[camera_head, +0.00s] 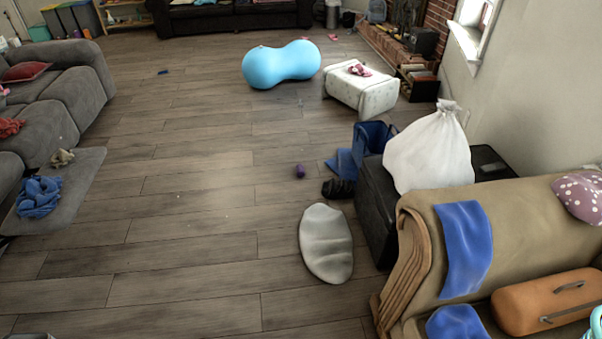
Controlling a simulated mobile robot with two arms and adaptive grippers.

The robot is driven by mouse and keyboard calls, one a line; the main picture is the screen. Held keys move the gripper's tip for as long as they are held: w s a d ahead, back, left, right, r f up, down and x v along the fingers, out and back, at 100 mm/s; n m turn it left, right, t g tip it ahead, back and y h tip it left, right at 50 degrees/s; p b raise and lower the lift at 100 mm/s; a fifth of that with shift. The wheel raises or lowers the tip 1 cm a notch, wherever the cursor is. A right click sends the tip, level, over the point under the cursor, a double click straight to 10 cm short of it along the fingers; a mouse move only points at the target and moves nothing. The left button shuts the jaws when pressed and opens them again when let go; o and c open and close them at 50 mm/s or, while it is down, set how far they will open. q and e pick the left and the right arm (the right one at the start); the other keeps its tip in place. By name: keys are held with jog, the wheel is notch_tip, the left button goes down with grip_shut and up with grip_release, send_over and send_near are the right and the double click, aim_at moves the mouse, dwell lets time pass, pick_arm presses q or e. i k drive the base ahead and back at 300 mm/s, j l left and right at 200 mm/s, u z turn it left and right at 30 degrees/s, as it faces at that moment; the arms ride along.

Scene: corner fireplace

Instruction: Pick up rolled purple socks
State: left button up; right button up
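A small purple roll (300,171), which looks like the rolled socks, lies on the wooden floor (190,190) near the middle of the view. It is apart from other things, left of a dark shoe-like object (338,188) and a blue cloth (342,163). Its fine detail is too small to make out. Neither of my grippers can be made out in the head view.
A grey cushion (326,243) lies on the floor in front. A beige sofa (400,290), a black box (376,215) and a white sack (430,152) stand at the right. A grey sofa (60,95) stands at the left. Floor left of the roll is clear.

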aim_at(300, 168)
jog(key=i+j+u, duration=0.3)
jog(key=i, duration=0.25)
jog(key=i+u, duration=0.25)
jog(key=i, duration=2.05)
jog(key=i+j, duration=0.15)
jog(key=i, duration=0.7)
jog(key=i+j, duration=0.1)
jog(key=i, duration=0.75)
jog(key=i+z, duration=0.25)
jog(key=z, duration=0.15)
jog(key=i+j+z, duration=0.1)
jog(key=i+z, duration=0.15)
jog(key=z, duration=0.15)
jog(key=i+j+z, duration=0.15)
jog(key=z, duration=0.25)
jog(key=i+j+z, duration=0.5)
jog(key=z, duration=0.35)
